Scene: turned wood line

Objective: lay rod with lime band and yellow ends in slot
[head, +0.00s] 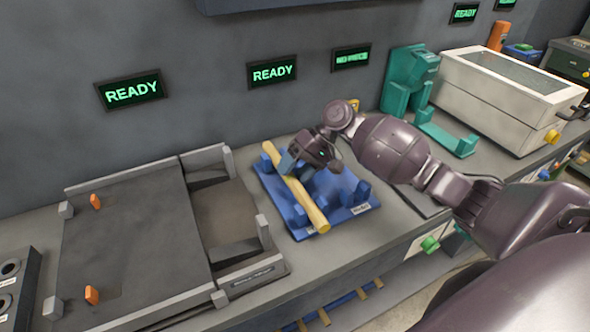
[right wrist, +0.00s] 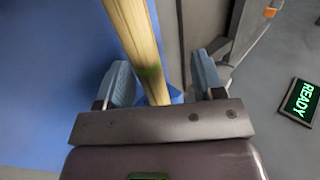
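The pale yellow wooden rod (head: 309,205) lies along the left side of the blue rack (head: 338,225), between or beside its upright blue pegs; exact seating is unclear. In the right wrist view, the rod (right wrist: 132,32) shows a greenish band near my fingers. My right gripper (head: 298,170) is over the rod's upper half. In the right wrist view, its blue-grey fingers (right wrist: 163,82) are apart, one on each side of the rod, with a visible gap on the right. My left gripper is out of view.
A grey fixture (head: 135,235) with a recessed bay (head: 222,212) and orange knobs stands left of the rack. A green stand (head: 408,85) and white box (head: 495,95) stand to the right.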

